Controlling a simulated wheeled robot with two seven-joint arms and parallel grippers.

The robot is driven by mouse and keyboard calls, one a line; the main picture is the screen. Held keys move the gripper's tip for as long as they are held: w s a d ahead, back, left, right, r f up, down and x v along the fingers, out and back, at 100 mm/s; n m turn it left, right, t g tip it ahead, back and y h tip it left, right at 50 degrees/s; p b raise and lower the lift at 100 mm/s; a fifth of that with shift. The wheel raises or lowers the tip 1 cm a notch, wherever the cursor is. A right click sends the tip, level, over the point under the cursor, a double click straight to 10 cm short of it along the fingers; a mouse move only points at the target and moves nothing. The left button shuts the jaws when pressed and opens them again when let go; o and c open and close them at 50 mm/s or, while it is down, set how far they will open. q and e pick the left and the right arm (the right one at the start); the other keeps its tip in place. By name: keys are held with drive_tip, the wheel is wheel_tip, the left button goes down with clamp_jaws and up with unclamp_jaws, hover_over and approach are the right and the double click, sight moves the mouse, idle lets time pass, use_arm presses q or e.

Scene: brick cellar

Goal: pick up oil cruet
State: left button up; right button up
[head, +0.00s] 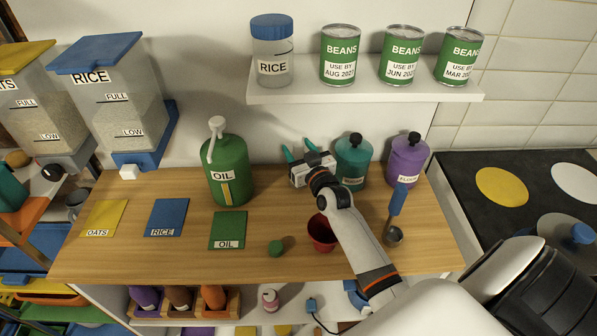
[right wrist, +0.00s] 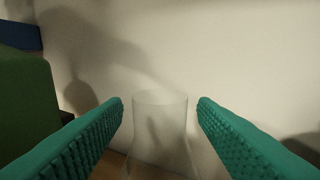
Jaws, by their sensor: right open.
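A clear glass vessel (right wrist: 160,125), which looks like the oil cruet, stands upright between the fingers in the right wrist view. I cannot make it out clearly in the head view. My right gripper (head: 298,148) is open at the back of the wooden counter, with its teal fingers pointing at the wall. In the right wrist view the fingers (right wrist: 161,100) are on either side of the glass, with a gap visible near their tips. My left gripper is not in view.
A green OIL pump jug (head: 228,172) stands left of the gripper. Teal (head: 352,162) and purple (head: 406,160) canisters stand to its right. A red cup (head: 322,234) is under my right arm. A shelf (head: 300,92) with a jar and cans hangs above.

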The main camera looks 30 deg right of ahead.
drive_tip(key=shift+w, duration=0.25)
drive_tip(key=shift+s, duration=0.1)
clamp_jaws()
